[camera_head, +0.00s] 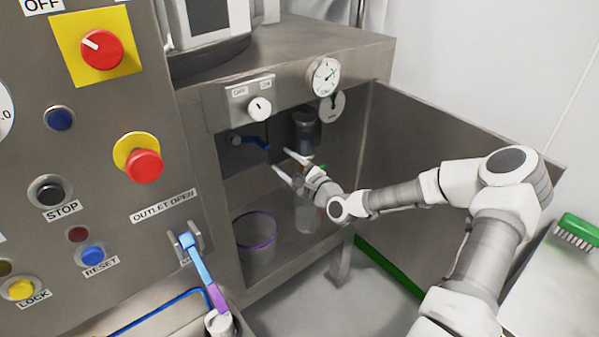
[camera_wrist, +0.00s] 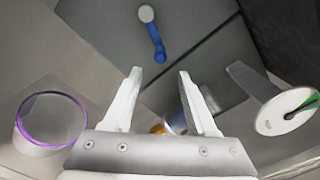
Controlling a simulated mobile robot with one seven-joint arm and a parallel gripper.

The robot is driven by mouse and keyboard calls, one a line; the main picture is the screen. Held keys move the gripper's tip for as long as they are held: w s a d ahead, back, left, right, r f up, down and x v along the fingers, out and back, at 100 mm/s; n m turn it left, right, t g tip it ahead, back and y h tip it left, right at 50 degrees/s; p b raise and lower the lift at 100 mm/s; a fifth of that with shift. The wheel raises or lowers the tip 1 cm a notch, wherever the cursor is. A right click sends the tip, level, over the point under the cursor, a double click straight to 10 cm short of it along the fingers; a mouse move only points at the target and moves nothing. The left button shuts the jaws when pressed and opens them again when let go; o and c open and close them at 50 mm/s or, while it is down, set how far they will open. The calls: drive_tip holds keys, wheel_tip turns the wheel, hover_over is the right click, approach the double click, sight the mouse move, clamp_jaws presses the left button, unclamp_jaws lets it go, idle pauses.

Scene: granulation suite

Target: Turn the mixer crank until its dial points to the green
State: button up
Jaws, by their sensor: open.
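The blue crank (camera_head: 250,142) sits on the back wall inside the recess under the steel counter. In the wrist view the blue crank (camera_wrist: 153,38) lies beyond my fingertips, with a pale round knob at its upper end. The white dial disc (camera_head: 331,107) hangs at the recess's right, below a gauge. In the wrist view the dial (camera_wrist: 285,118) shows a green wedge at its right; I cannot clearly tell where its pointer stands. My gripper (camera_head: 281,161) is open and empty inside the recess, short of the crank and apart from it. Its two fingers (camera_wrist: 160,74) also show in the wrist view.
A purple-rimmed clear container (camera_head: 255,240) stands lower left in the recess; it also shows in the wrist view (camera_wrist: 50,122). A round gauge (camera_head: 323,77) and a white-knobbed switch (camera_head: 259,107) are above. A blue-purple lever (camera_head: 203,270) juts out left. A green brush (camera_head: 577,231) lies far right.

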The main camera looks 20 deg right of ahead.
drive_tip(key=v, duration=0.6)
drive_tip(key=shift+s, duration=0.25)
idle(0.7)
